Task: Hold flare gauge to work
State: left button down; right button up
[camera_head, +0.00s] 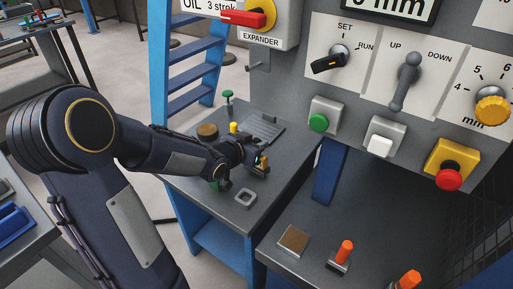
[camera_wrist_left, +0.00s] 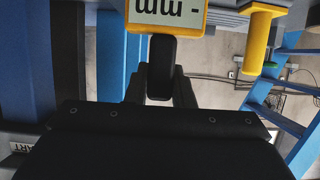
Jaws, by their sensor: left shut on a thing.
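The flare gauge (camera_wrist_left: 165,12) shows at the top of the left wrist view as a yellow body with a grey display; its lettering reads upside down and its top is cut off. In the head view my left gripper (camera_head: 252,158) is over the small grey side table (camera_head: 285,160). A small orange-yellow part shows at its fingertips there, and the rest of the gauge is hidden or too small to tell. My right gripper is in neither view.
The side table carries a brown disc (camera_head: 207,131), a yellow piece (camera_head: 234,127), a ribbed grey plate (camera_head: 265,127) and a square grey ring (camera_head: 245,198). The expander panel (camera_head: 375,110) stands at right. Below it, orange-handled pieces (camera_head: 344,250) stand on a grey bench.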

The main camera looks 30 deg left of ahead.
pick_arm(q)
jog(key=s+d+r+p, duration=0.2)
jog(key=s+r+p, duration=0.6)
jog(key=s+r, duration=0.4)
jog(key=shift+s+d, duration=0.25)
jog(key=shift+s, duration=0.65)
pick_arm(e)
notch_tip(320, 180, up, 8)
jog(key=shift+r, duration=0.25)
